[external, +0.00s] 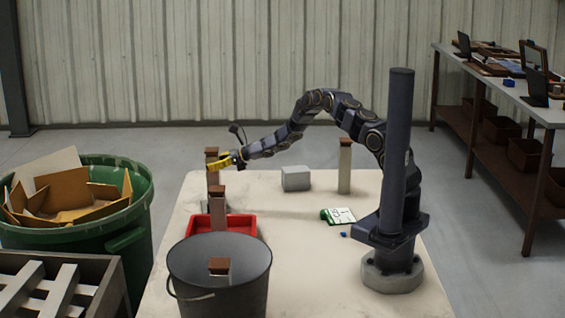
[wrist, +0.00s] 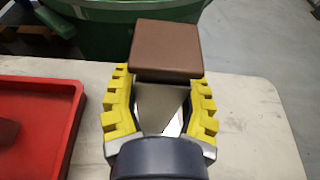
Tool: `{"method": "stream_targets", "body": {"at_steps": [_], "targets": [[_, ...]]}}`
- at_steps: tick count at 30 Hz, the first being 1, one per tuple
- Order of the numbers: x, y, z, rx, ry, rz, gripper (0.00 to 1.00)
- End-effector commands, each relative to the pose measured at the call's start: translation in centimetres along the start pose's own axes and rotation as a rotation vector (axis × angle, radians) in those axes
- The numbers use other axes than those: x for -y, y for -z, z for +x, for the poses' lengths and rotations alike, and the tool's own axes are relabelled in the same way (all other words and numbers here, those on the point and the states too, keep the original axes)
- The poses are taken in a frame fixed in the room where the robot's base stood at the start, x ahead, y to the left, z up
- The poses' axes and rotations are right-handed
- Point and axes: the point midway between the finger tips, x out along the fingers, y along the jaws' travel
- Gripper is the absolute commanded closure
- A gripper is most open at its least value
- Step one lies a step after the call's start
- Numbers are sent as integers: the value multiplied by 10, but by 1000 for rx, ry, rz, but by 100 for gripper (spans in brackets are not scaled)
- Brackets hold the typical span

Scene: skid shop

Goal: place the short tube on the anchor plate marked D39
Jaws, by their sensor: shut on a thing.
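My gripper (external: 228,162) is shut around a pale grey tube with a square brown cap (external: 211,152), above the far left part of the table. In the wrist view, the capped tube (wrist: 160,100) stands between the yellow fingers (wrist: 160,110). I cannot tell whether its foot touches the table. Similar capped posts show elsewhere: one by the red tray (external: 219,205), one within the bucket's opening (external: 219,268) and one at the back right (external: 345,165). No D39 marking is readable, and I cannot make out the anchor plate.
A red tray (external: 247,222) lies in front of the held tube. A dark bucket (external: 220,300) stands at the front. A grey block (external: 296,179) and a green-white card (external: 340,216) lie on the table (external: 300,265). A green bin (external: 135,262) stands left. The table's middle is mostly clear.

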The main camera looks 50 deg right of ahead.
Motion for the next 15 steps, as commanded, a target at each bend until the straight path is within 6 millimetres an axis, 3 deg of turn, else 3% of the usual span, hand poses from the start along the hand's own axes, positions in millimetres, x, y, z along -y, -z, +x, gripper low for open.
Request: {"method": "stream_targets", "body": {"at_steps": [1,3,15], "targets": [[0,1,1,1,-1,-1,53],[0,0,0,1,-1,-1,31],[0,-2,-3,0,0,0,31]]}}
